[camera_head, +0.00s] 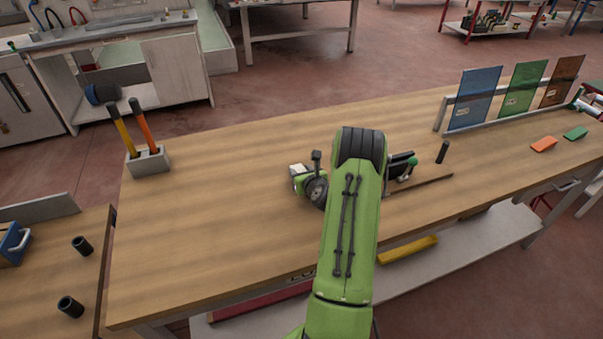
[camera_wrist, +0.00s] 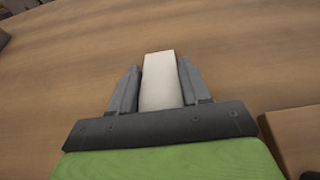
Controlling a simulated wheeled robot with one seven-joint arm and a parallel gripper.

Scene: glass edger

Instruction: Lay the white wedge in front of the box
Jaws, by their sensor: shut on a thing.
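The white wedge (camera_wrist: 160,82) is between the two grey fingers of my gripper (camera_wrist: 159,66) in the wrist view, with its far end sticking out a little past the fingertips. In the head view a pale bit of the wedge (camera_head: 297,168) shows beside my green wrist, over the middle of the wooden bench; my arm hides most of the gripper. I cannot tell whether the wedge touches the bench. A grey box-shaped holder (camera_head: 148,163) with two handled tools stands at the bench's left end. A blue box (camera_head: 13,243) with a pale handle sits on the lower left table.
Orange (camera_head: 543,144) and green (camera_head: 575,133) wedges lie at the right of the bench (camera_head: 230,220). Coloured glass panes (camera_head: 474,98) stand in a rack behind them. A dark upright peg (camera_head: 442,151) and a flat brown piece (camera_head: 425,186) are right of my arm. The bench's left half is mostly clear.

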